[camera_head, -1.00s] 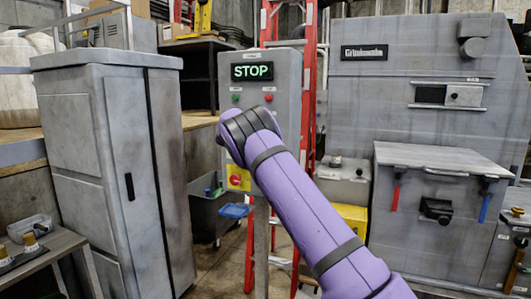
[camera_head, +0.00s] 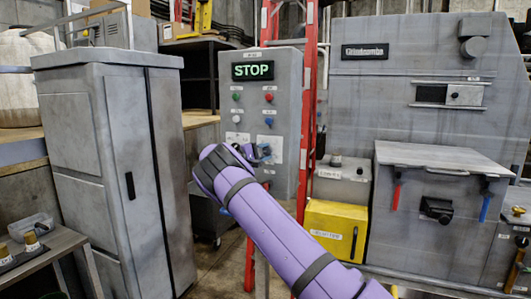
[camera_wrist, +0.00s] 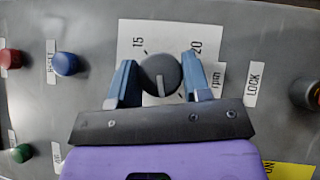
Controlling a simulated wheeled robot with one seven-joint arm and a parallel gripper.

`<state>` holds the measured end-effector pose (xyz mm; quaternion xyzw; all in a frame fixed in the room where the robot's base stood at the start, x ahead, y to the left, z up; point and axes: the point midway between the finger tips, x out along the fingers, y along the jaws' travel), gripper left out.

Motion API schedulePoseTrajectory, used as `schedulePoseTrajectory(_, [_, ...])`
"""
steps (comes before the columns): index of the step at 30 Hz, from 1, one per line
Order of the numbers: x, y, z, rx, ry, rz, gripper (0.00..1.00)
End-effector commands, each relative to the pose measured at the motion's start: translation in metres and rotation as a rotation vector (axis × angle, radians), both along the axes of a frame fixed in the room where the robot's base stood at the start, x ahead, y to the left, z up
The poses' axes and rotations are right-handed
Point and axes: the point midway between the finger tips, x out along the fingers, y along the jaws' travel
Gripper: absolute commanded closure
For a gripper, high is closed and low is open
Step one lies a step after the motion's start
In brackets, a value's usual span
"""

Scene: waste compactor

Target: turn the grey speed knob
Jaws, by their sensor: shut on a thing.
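The grey speed knob (camera_wrist: 161,72) is round, with a pale pointer line towards the bottom of the wrist view. It sits on a white dial plate (camera_wrist: 165,33) marked 15, 20 and rpm. My gripper (camera_wrist: 160,66) has its blue fingers on either side of the knob and is shut on it. In the head view my gripper (camera_head: 263,153) is at the lower part of the grey control panel (camera_head: 287,75). My wrist hides the panel's lower left there, and I cannot make out the knob.
The panel display (camera_head: 252,71) reads STOP. Red (camera_wrist: 10,59), blue (camera_wrist: 65,63) and green (camera_wrist: 21,153) buttons lie left of the gripper in the wrist view. A dark round control (camera_wrist: 305,92) lies right, past a LOCK label (camera_wrist: 253,84). A red ladder (camera_head: 310,100) stands close beside the panel.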

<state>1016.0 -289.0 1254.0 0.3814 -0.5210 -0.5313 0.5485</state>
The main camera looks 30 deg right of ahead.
Motion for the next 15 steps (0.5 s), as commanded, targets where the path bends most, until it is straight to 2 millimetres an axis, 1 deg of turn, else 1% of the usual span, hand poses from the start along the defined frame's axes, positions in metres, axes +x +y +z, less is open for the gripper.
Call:
schedulePoseTrajectory(6, [0.0002, 0.0013, -0.0014, -0.062, 0.08, 0.001, 0.8])
schedulePoseTrajectory(15, [0.0, 0.0006, -0.0016, -0.094, 0.123, 0.001, 0.8])
